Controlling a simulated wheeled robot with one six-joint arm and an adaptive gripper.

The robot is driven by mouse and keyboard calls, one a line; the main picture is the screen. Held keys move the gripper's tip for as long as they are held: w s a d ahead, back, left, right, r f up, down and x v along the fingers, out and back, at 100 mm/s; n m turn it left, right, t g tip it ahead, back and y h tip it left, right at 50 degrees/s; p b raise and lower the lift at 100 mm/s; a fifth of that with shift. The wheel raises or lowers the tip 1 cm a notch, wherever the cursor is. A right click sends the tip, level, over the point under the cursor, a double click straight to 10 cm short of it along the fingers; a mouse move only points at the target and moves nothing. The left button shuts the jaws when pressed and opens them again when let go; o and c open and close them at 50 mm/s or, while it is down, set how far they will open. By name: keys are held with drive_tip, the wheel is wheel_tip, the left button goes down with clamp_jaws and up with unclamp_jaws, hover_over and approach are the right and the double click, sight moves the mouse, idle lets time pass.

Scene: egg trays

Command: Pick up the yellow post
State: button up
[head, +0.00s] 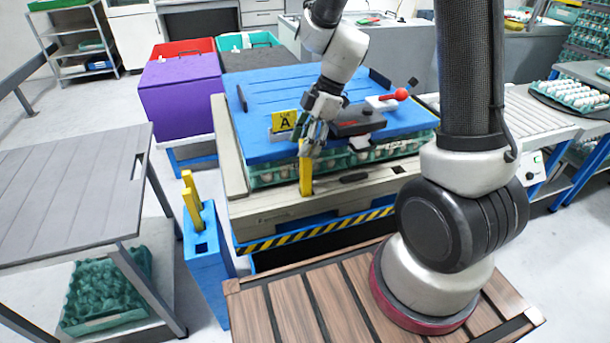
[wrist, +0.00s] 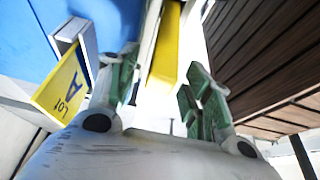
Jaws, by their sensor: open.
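A yellow post (head: 306,177) stands upright at the front edge of the beige pallet (head: 262,203), against the egg trays. My gripper (head: 311,142) is just above and at its upper part, in front of the blue lid. In the wrist view my gripper (wrist: 164,84) is open, its green-padded fingers spread apart. The yellow post (wrist: 166,45) shows beyond and between the fingers, nearer the left one. I cannot tell whether a finger touches it. The post's top is partly hidden by my fingers in the head view.
A yellow "Lot A" sign (head: 284,122) stands close left of my gripper. The blue lid (head: 262,92) carries a red-knobbed device (head: 388,99). More yellow posts (head: 190,190) stand in a blue holder (head: 208,262) at left. A grey table (head: 70,190) is farther left.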

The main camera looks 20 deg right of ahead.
drive_tip(key=shift+f, duration=0.2)
clamp_jaws()
